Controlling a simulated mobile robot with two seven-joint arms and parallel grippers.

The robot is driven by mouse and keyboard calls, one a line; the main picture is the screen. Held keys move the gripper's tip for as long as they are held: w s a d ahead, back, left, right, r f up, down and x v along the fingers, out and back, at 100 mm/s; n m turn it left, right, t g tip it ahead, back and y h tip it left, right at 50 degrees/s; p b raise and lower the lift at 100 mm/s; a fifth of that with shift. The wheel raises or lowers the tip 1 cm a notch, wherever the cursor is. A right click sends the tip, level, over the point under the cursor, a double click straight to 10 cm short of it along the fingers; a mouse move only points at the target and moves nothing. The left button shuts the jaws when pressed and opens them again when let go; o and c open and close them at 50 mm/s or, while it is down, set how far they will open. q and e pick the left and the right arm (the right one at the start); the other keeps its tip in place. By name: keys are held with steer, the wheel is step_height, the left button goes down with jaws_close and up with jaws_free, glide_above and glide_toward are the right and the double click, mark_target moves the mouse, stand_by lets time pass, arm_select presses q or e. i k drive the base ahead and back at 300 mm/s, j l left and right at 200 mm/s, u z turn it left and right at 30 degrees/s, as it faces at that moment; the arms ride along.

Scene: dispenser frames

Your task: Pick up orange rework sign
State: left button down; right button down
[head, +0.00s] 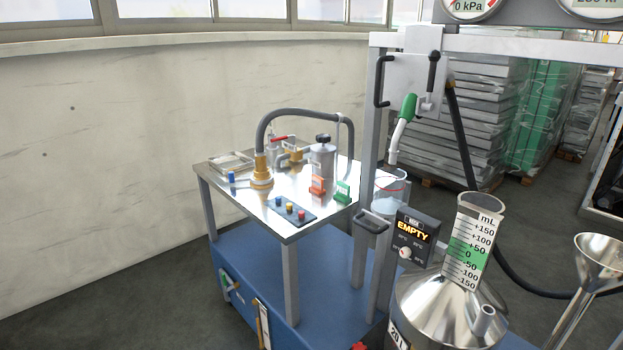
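The orange rework sign (317,185) is a small upright block on the shiny metal tabletop (255,222), towards its right side. A similar green sign (343,192) stands just to its right, near the table's right edge. The lettering on the orange sign is too small to read. Neither of my grippers shows in the head view.
A silver canister (322,158) stands behind the orange sign, and a button panel (291,211) lies in front of it. A dark hose (300,112) arches over the table to a brass fitting (261,172). A grey frame post (371,160) rises at the right, near a metal vessel (450,305).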

mark_target(317, 182)
steer(key=i+j+z, duration=0.1)
steer(key=z, duration=0.9)
steer(key=j+z, duration=0.35)
steer(key=i+j+z, duration=0.1)
steer(key=j+z, duration=0.5)
steer(key=j, duration=0.25)
steer(key=k+j+z, duration=0.15)
steer(key=j, duration=0.7)
steer(key=k+j+z, duration=0.1)
steer(key=j, duration=0.35)
